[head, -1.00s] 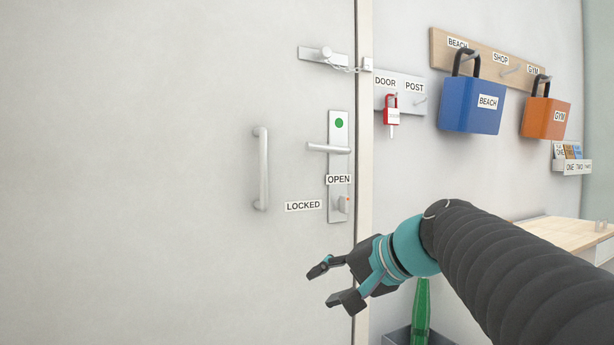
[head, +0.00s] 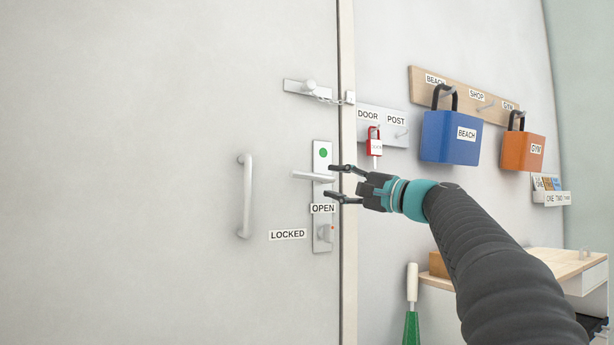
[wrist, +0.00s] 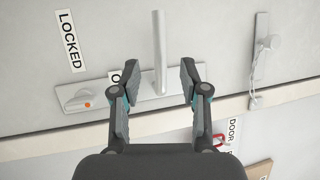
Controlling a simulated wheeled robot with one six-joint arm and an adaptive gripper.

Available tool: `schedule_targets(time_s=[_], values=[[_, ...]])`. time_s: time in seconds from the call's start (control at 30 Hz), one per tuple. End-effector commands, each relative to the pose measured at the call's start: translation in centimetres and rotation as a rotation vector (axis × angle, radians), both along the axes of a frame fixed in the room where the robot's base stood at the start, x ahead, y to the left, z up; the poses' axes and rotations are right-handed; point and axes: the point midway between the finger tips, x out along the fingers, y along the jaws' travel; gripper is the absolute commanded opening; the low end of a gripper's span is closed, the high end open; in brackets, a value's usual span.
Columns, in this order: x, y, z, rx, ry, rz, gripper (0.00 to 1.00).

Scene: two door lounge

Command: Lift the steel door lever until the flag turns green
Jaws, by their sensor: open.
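The steel lever (head: 308,176) sits about level on its plate (head: 322,242) on the pale door. The round flag (head: 323,153) above it is green. My gripper (head: 331,182) is open at the lever's right end, one finger above lever height and one below. In the wrist view the lever (wrist: 160,45) stands between the open fingers (wrist: 159,85), with a gap on both sides. The flag is not visible there. A turn knob (head: 326,233) is low on the plate, near the OPEN and LOCKED labels.
A pull handle (head: 246,196) is left of the lever. A chain latch (head: 309,88) is above. A red tag (head: 374,141) hangs on the hook board to the right, with blue (head: 450,137) and orange (head: 522,151) bags beyond. A wooden-topped table (head: 550,262) is at lower right.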

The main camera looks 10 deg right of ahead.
Motion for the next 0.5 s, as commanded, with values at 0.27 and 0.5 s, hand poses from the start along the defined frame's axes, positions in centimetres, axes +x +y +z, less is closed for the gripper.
schedule_targets(time_s=[0.27,0.5], values=[[3.8,3.4,1.2,-0.001,0.000,0.003,0.44],[5.7,5.0,1.7,0.000,0.001,0.001,0.44]])
